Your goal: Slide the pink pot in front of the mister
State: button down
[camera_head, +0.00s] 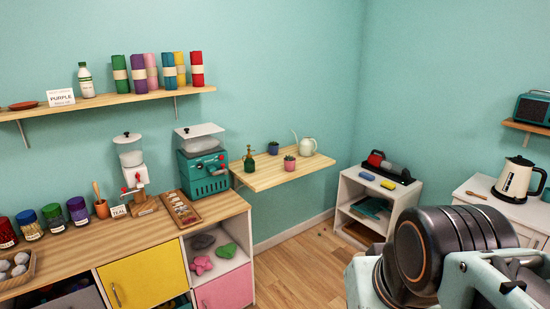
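The pink pot (289,163) stands on a small wooden wall shelf (265,179), near its front right part, with a small plant in it. The mister (249,161), a dark green spray bottle, stands upright at the shelf's left side. The pink pot is to the right of the mister and apart from it. My arm fills the lower right corner, well away from the shelf. My gripper's fingers do not show.
A darker pot (273,148) with a plant and a pale watering can (307,146) stand on the same shelf. A teal machine (204,167) on the counter is close to the shelf's left end. The shelf's front left part is bare.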

aim_at(290, 163)
jog(key=i, duration=2.95)
